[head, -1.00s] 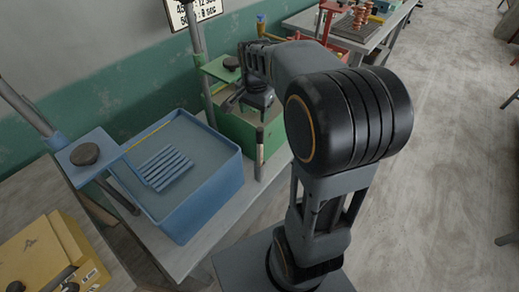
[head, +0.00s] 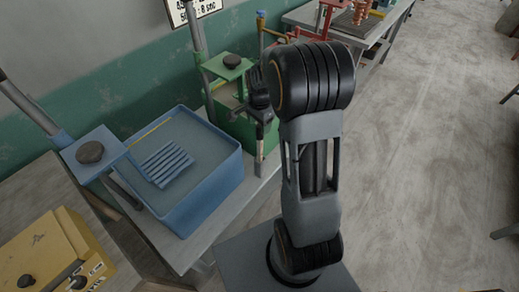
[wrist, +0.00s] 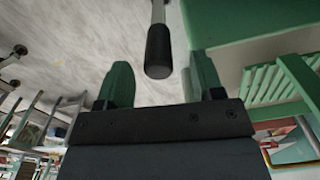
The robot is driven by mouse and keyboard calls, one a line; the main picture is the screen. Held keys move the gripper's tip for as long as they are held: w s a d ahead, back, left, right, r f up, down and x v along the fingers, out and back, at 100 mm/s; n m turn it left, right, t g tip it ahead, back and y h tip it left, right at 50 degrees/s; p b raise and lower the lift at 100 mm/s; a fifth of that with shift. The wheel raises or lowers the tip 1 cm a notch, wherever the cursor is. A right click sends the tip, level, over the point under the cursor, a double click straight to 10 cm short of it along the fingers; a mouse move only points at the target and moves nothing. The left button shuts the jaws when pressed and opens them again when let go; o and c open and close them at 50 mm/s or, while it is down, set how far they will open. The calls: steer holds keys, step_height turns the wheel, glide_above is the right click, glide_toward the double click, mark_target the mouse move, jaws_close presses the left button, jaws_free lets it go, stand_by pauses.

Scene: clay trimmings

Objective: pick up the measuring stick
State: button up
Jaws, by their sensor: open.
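The measuring stick appears to be the thin pale rod (head: 259,164) with a black end, standing upright at the near side of the green tub (head: 238,128) in the head view. In the wrist view its black end (wrist: 158,50) shows between my two green fingers, with a grey rod running on from it. My gripper (wrist: 160,64) is open, with a gap on both sides of the black end. I cannot tell how deep the stick lies between the fingers. In the head view my gripper is partly hidden behind my own arm, just above the stick.
A blue tub (head: 226,182) with a slatted rack (head: 166,163) stands left of the green tub on a grey bench (head: 215,232). A yellow box (head: 50,245) is at lower left. Another table (head: 345,36) stands behind.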

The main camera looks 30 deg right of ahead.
mark_target(260, 131)
steer(key=shift+s+f+p, duration=0.1)
steer(key=shift+f+p, duration=0.35)
steer(key=shift+f, duration=1.7)
steer(key=shift+c, duration=0.2)
jaws_close()
